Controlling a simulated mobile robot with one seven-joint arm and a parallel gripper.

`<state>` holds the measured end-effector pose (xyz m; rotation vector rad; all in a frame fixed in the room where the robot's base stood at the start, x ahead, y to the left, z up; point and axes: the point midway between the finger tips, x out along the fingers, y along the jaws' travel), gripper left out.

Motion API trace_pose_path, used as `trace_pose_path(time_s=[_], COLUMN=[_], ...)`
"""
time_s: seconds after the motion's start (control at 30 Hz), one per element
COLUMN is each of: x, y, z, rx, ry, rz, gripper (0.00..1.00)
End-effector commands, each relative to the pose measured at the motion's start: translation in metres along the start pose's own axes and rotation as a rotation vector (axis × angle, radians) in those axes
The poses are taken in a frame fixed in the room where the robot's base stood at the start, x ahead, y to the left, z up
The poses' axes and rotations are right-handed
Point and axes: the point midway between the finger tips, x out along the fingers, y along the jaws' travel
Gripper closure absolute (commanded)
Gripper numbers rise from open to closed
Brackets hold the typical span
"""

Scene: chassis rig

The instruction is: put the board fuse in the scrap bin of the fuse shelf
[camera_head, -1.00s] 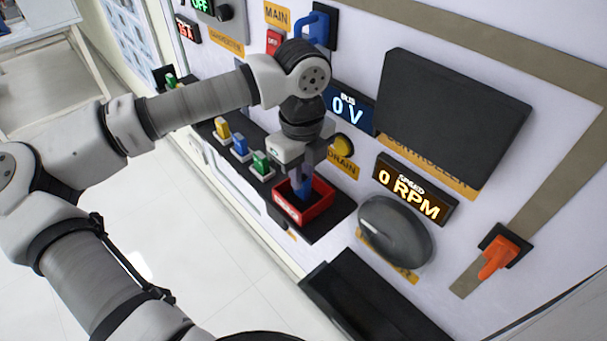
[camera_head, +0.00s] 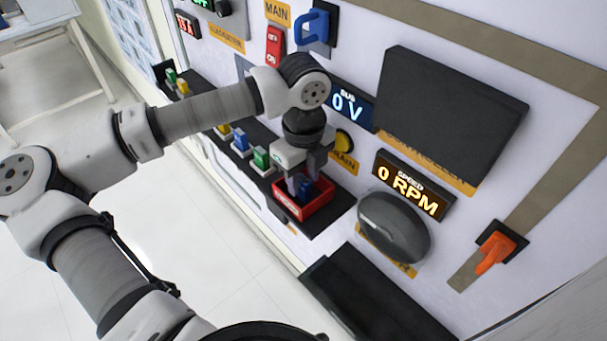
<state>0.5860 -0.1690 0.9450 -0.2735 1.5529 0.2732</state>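The red scrap bin (camera_head: 318,207) sits on the right part of the black fuse shelf (camera_head: 337,213). A blue fuse (camera_head: 306,189), which looks like the board fuse, is inside the bin's walls; its lower end is hard to see. My gripper (camera_head: 306,180) points down over the bin, with its fingertips at about rim height. Its two fingers stand apart, one on the left and one at the back right, and the blue fuse shows between and below them. The fingers look open and off the fuse.
On the shelf left of the bin stand a green fuse (camera_head: 261,158), a blue one (camera_head: 240,141) and a yellow one, partly hidden by my arm. On the panel are a yellow button (camera_head: 344,141), a grey round housing (camera_head: 394,226) and an orange handle (camera_head: 495,252).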

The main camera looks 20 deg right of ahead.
Motion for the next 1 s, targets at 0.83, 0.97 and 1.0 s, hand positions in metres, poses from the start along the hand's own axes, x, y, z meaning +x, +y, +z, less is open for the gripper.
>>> trace_pose_path(time_s=[0.83,0.97,1.0], x=[-0.115,-0.122,-0.123], y=[0.000,0.000,0.000], z=[0.000,0.000,0.000], rx=[-0.001,-0.001,0.000], ry=[-0.001,-0.001,0.000], rz=[0.000,0.000,0.000], gripper=[0.63,0.63,0.63])
